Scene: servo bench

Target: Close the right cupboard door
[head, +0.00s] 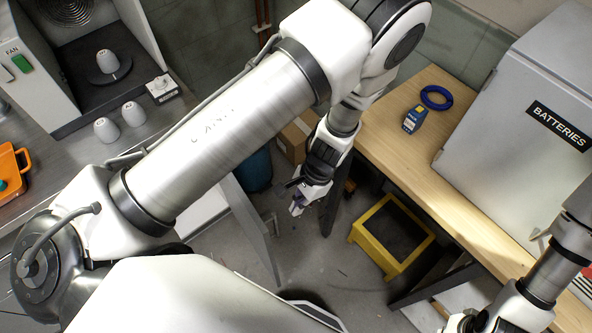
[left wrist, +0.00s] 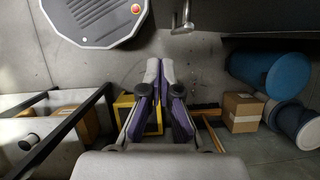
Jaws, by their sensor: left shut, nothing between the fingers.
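The right cupboard door (head: 252,232) appears as a grey panel standing open below the left bench, partly hidden behind my left arm. In the left wrist view a dark panel with a metal handle (left wrist: 183,20) shows at the top, probably this door. My left gripper (head: 297,207) is shut and empty, pointing down just right of the door in the head view, apart from it. Its closed fingers also show in the left wrist view (left wrist: 160,72). My right gripper (head: 470,322) is at the bottom right edge, its fingers partly cut off.
A yellow step stool (head: 392,240) stands right of my left gripper. A cardboard box (head: 295,140) and a blue bin (head: 257,170) are behind it. The wooden bench (head: 408,170) bears a grey batteries cabinet (head: 500,125). Floor between door and stool is mostly clear.

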